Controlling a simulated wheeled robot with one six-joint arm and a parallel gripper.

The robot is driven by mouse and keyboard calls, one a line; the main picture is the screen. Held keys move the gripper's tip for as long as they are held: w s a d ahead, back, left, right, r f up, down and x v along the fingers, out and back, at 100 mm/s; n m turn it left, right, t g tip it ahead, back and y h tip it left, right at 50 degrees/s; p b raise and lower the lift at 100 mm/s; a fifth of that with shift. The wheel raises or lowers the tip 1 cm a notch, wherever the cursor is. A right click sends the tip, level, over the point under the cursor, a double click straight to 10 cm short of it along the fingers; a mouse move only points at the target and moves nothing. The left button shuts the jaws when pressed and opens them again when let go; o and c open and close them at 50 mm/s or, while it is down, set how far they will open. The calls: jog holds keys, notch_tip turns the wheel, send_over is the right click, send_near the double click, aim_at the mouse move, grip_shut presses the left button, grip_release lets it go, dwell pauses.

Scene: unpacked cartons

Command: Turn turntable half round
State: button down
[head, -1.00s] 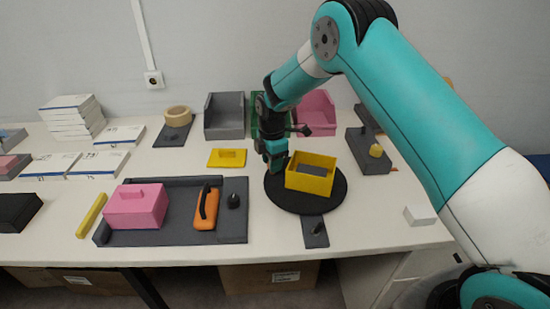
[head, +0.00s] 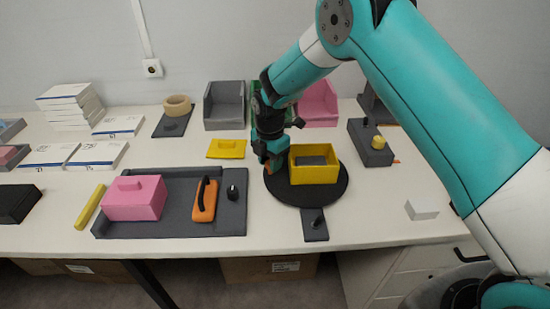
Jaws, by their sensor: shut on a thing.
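The turntable (head: 318,197) is a round black disc on the right part of the table. A small dark plate with a knob (head: 314,224) lies at its front edge. An open yellow box (head: 315,175) sits on the disc with a grey thing inside. My gripper (head: 271,163) points down at the disc's left side, just left of the box. It is shut, with a small orange part showing at the fingertips. The held part is mostly hidden, but it appears to be on the turntable.
A grey tray (head: 170,230) left of the turntable holds a pink box (head: 134,198) and an orange handled piece (head: 204,200). Grey (head: 224,106) and pink (head: 318,106) bins stand behind. Front right is mostly clear.

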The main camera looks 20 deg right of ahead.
dwell(0.5)
jog(key=c, duration=0.8)
grip_release()
notch_tip(320, 180, up, 18)
jog(key=shift+f+b, duration=0.25)
jog(key=shift+b, duration=0.4)
jog(key=shift+s, duration=0.1)
jog(key=s+r+m+y, duration=0.1)
jog(key=s+r+m, duration=0.1)
jog(key=s+m, duration=0.4)
jog(key=s+r+m+y, duration=0.1)
jog(key=s+m, duration=0.4)
jog(key=s, duration=1.1)
jog(key=s+d+r+m+y+p, duration=0.1)
jog(key=s+r+m+y, duration=0.1)
jog(key=s+m, duration=0.4)
jog(key=shift+s+r+m, duration=0.1)
jog(key=shift+s+r, duration=0.05)
jog(key=shift+s, duration=0.75)
jog(key=shift+s+r+m, duration=0.1)
jog(key=shift+s+r, duration=0.1)
jog(key=shift+s, duration=0.75)
jog(key=shift+s+r+m, duration=0.1)
jog(key=shift+s+r, duration=0.05)
jog(key=shift+s, duration=0.75)
